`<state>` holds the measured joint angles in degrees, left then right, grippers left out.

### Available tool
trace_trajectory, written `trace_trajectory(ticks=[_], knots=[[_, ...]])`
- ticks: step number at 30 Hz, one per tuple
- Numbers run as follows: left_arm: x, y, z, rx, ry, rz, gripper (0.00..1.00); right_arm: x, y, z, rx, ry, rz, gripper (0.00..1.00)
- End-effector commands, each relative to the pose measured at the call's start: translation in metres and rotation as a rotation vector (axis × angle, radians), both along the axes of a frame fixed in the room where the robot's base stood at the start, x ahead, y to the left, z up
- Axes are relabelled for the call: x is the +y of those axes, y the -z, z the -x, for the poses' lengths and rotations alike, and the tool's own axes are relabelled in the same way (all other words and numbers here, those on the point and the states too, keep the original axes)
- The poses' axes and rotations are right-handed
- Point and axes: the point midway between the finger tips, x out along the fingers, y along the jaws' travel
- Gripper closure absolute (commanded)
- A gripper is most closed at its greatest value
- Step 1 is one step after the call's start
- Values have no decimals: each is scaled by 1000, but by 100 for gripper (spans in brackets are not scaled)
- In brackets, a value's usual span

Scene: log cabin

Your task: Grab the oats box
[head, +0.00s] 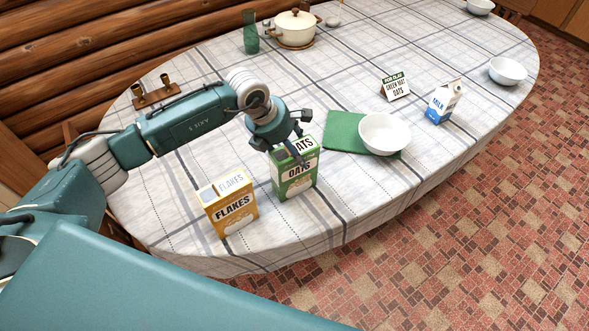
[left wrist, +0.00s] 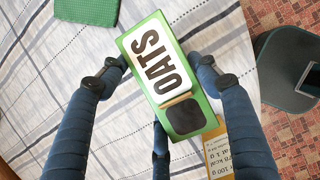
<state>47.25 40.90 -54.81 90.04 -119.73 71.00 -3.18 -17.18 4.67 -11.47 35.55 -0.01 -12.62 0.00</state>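The green oats box (head: 295,180) stands upright on the table near its front edge, right of the flakes box. My left gripper (head: 292,135) is above it, with its fingers around the box's upper part. In the left wrist view, the top of the oats box (left wrist: 153,60) lies between the fingers of the left gripper (left wrist: 160,65). Fingertips come right up to its sides and are partly hidden by it. I cannot tell whether they press on it. My right gripper is not in view.
The yellow flakes box (head: 231,205) stands close on the left. A green mat (head: 343,128) with a white bowl (head: 385,134) lies to the right.

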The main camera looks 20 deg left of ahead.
Motion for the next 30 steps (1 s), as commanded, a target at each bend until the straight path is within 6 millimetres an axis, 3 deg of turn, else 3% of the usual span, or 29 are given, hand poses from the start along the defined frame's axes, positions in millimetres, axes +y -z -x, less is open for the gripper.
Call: trace_trajectory(ticks=[1,4,11,17,18,23,30], knots=[[0,0,0,0,0,0,75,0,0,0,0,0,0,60],[0,-1,0,-2,0,1,93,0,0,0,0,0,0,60],[-1,-1,0,-2,0,1,93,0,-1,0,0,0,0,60],[-1,-10,0,-2,0,1,93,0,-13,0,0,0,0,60],[-1,-12,-2,-6,0,2,93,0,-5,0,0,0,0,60],[-1,-44,-3,-11,1,3,93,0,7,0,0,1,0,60],[-1,-117,-3,-12,1,1,94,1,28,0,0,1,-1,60]])
